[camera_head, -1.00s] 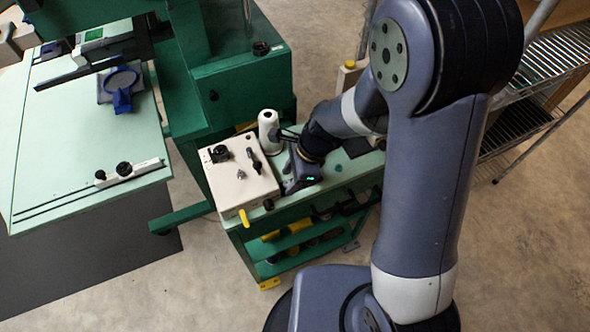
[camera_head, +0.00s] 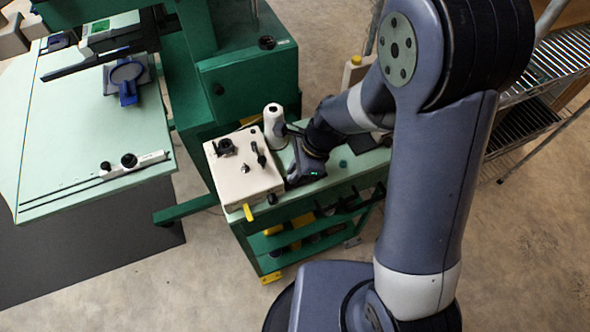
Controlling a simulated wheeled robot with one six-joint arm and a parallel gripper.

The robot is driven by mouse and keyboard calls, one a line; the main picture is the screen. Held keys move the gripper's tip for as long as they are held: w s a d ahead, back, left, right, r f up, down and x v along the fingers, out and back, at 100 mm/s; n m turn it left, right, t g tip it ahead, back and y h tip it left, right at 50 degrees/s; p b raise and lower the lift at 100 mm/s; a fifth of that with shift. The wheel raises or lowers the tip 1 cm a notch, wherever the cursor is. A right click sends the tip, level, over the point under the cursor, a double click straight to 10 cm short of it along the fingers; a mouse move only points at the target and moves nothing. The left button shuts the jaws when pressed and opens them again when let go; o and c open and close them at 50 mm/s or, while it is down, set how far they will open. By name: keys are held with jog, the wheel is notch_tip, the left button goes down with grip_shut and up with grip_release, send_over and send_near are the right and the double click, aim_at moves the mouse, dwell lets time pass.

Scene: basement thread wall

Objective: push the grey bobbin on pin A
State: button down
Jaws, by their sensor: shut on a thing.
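My gripper (camera_head: 291,182) is low over the green bench top, right beside the right side of a cream box (camera_head: 232,187). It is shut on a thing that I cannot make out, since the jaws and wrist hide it. I cannot pick out the grey bobbin or pin A for certain at this size. The top of the cream box carries a dark round knob (camera_head: 226,147), a dark upright fitting (camera_head: 260,153) and a small metal fitting (camera_head: 245,168).
A white cone (camera_head: 274,127) stands behind the box, close to my wrist. A small teal piece (camera_head: 343,163) lies on the bench to the right. A green machine (camera_head: 240,85) rises behind, and wire shelves (camera_head: 540,85) stand at right.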

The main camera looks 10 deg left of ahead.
jog(key=shift+r+p, duration=1.6)
jog(key=shift+r, duration=0.15)
notch_tip(320, 180, up, 2)
jog(key=shift+a+r+p, duration=0.1)
jog(key=shift+r+p, duration=0.1)
jog(key=shift+p, duration=0.25)
jog(key=shift+f+b, duration=2.5)
jog(key=shift+f, duration=0.35)
jog(key=shift+f, duration=0.1)
jog(key=shift+f, duration=0.15)
jog(key=c, duration=1.3)
grip_release()
jog(key=shift+r, duration=0.2)
